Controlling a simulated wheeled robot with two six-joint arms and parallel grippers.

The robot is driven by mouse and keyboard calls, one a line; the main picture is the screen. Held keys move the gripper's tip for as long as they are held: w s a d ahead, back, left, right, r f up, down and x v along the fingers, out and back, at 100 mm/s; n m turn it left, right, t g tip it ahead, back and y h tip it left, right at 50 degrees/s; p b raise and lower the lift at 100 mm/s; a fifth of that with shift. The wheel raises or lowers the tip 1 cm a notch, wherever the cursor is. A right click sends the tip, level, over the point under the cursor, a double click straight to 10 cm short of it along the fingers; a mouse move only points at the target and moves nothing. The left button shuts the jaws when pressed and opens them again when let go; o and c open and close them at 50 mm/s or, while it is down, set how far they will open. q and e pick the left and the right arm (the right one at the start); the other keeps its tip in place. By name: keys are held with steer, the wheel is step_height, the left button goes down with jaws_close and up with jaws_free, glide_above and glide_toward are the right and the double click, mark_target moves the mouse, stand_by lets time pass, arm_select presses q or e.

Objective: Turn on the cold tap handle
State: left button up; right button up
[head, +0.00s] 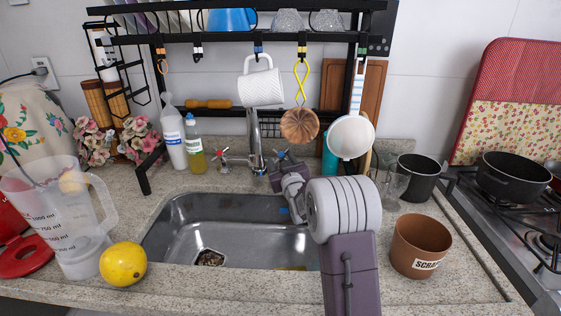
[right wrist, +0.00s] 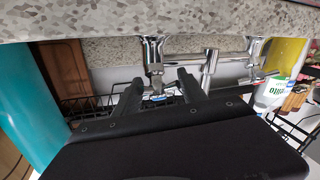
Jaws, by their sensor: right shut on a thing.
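The cold tap handle (head: 282,155) stands at the right of the tap, behind the sink. It is small and partly covered by my right gripper (head: 276,172). In the right wrist view, the picture is upside down, and the chrome handle with a blue mark (right wrist: 158,97) sits between the two dark fingers of my right gripper (right wrist: 157,90). The gripper is shut on this handle. The other tap handle (head: 222,160) is at the left of the chrome spout (head: 255,140). My left gripper is not in view.
The steel sink (head: 185,235) lies below the tap. A dish soap bottle (head: 195,148) and white bottle (head: 173,138) stand left of it. A brown scrap pot (head: 420,245) stands right.

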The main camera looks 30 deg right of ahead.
steer(key=shift+d+r+n+y+p, duration=0.1)
steer(key=shift+d+n+y+p, duration=0.1)
steer(key=shift+n+y, duration=0.25)
steer(key=shift+d+r+n+y+p, duration=0.1)
steer(key=shift+n+y+p, duration=0.1)
steer(key=shift+n+y, duration=0.25)
steer(key=n+y+p, duration=0.1)
steer(key=p, duration=0.1)
steer(key=n+y+p, duration=0.1)
steer(key=n+y, duration=0.1)
steer(key=shift+s+r+n+p, duration=0.1)
steer(key=shift+r+n+p, duration=0.1)
steer(key=shift+n+p, duration=0.15)
steer(key=shift+d+f+n+g+y+p, duration=0.15)
steer(key=shift+n+g+y+p, duration=0.35)
steer(key=shift+n+y+p, duration=0.55)
steer(key=shift+h, duration=0.25)
steer(key=o, duration=1.3)
steer(key=shift+c, duration=0.2)
steer(key=shift+f, duration=0.1)
